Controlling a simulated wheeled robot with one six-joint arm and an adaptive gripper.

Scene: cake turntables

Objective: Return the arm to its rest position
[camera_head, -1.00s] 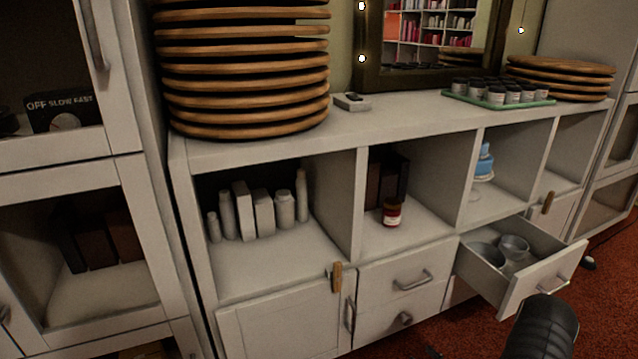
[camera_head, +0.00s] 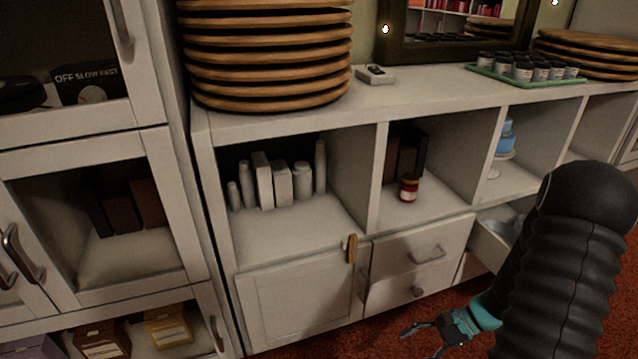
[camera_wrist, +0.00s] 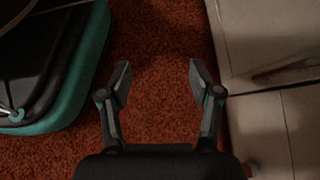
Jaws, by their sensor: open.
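My gripper (camera_head: 424,342) shows at the lower middle of the head view, low in front of the white cabinet's drawers. Its dark jointed fingers are spread apart. In the wrist view my gripper (camera_wrist: 160,85) is open with nothing between the fingers, over red carpet (camera_wrist: 155,40). My black ribbed arm fills the lower right of the head view and hides part of the open drawer (camera_head: 484,247).
The white cabinet (camera_head: 300,310) stands close beyond my gripper; its front also shows at the right of the wrist view (camera_wrist: 265,110). The open drawer juts out, with metal bowls inside. A red-lidded jar (camera_head: 408,188) sits in a cubby. Wooden turntables (camera_head: 265,70) are stacked on top.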

